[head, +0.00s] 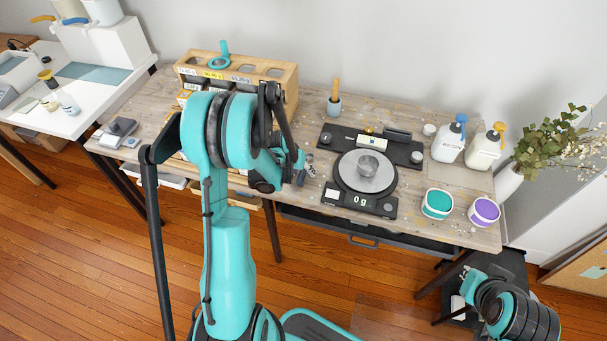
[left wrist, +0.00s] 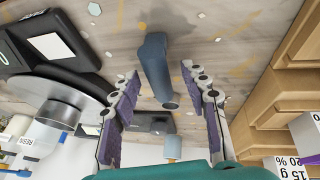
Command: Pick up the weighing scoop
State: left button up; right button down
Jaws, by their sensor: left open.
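The weighing scoop appears to be the blue-grey tapered piece (left wrist: 153,65) on the wooden table in the left wrist view. Its narrower round end points toward the bottom of that picture. My left gripper (left wrist: 162,82) is open, with a purple-padded finger on each side of the scoop and a visible gap to both. In the head view my left gripper (head: 303,168) is low over the table, left of the scale, and the scoop there is mostly hidden and hard to make out.
The black scale (head: 387,207) carries a metal cup (head: 368,165). A wooden rack (head: 289,83) stands left of it, and a stick holder (head: 334,106) behind. Pump bottles (head: 447,144), a green tub (head: 437,204) and a purple tub (head: 484,212) stand at right.

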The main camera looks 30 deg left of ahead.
pick_arm(q)
jog(key=shift+r, duration=0.15)
grip_shut()
